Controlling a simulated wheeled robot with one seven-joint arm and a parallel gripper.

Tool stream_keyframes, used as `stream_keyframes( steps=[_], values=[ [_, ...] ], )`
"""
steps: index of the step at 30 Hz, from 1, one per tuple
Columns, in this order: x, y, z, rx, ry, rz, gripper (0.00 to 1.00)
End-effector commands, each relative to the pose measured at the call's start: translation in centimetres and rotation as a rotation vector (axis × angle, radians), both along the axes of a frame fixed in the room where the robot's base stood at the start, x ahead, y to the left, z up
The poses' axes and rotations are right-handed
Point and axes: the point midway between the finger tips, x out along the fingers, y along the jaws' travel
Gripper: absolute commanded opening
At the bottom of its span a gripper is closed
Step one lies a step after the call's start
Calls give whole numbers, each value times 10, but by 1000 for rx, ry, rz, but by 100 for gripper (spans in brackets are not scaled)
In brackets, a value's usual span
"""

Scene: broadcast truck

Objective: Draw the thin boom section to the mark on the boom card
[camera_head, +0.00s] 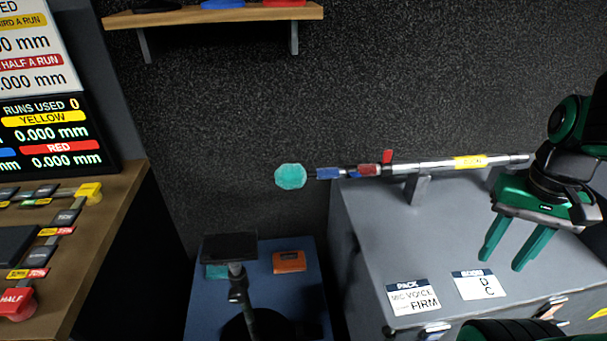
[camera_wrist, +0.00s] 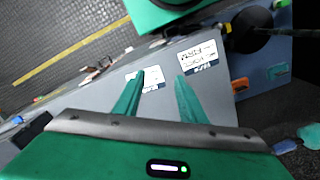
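The boom (camera_head: 440,165) lies level on a support over the grey cabinet. It has a silver tube with a yellow label, then a red section (camera_head: 369,170) with a red lever, a blue section (camera_head: 329,173), and a teal round tip (camera_head: 290,176) at the left end. The boom card (camera_head: 478,285) lies on the cabinet top and reads "BOOM", "D" and "C". My gripper (camera_head: 504,257) is open and empty, pointing down over the cabinet's right side, apart from the boom. In the wrist view my gripper (camera_wrist: 158,85) shows its two fingers spread.
The pack card (camera_head: 412,297) lies left of the boom card. A blue-topped stand with an orange block (camera_head: 289,261) is left of the cabinet. A control desk (camera_head: 75,240) with screens is at far left. A shelf (camera_head: 215,14) hangs above. The cabinet top is mostly clear.

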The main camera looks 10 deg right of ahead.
Motion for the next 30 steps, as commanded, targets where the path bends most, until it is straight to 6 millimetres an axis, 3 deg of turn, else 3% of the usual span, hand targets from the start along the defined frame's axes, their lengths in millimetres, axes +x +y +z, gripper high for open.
stream_keyframes(
  steps=[8, 11, 14, 17, 23, 30],
  values=[
    [0, 0, 0, 0, 0, 0, 38],
    [-8, 0, 6, -1, -11, 5, 61],
    [4, 0, 13, -6, -15, 21, 66],
    [34, 1, 24, -16, -10, 55, 66],
    [115, 20, 50, -34, -9, 156, 66],
    [212, 71, 66, -41, -12, 288, 66]
  ],
)
